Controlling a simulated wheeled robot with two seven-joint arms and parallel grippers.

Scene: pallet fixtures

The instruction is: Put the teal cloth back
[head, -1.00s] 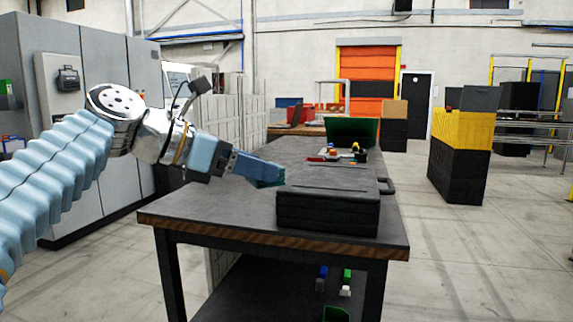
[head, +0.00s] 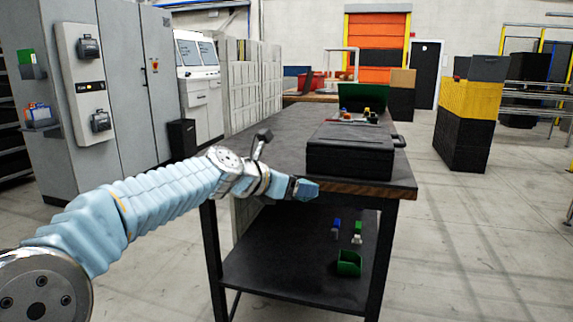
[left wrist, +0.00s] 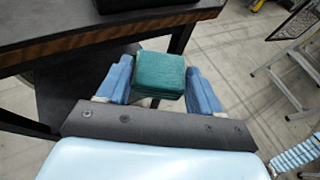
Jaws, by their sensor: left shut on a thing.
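The teal cloth (left wrist: 159,72) is a folded, block-like pad in the left wrist view. My left gripper (head: 307,189) is shut on it, with the cloth between its two blue fingers, which also show in the left wrist view (left wrist: 160,88). In the head view the gripper is at the workbench's front edge, at about tabletop height and left of the table's right front leg. The cloth is hard to tell from the fingers there. My right gripper is in neither view.
A black case (head: 350,158) lies closed on the dark workbench (head: 262,158). Beyond it are small coloured parts and a green bin (head: 363,96). The lower shelf (head: 285,275) holds a small green bin (head: 348,263) and several small blocks. Stacked crates (head: 465,125) stand right.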

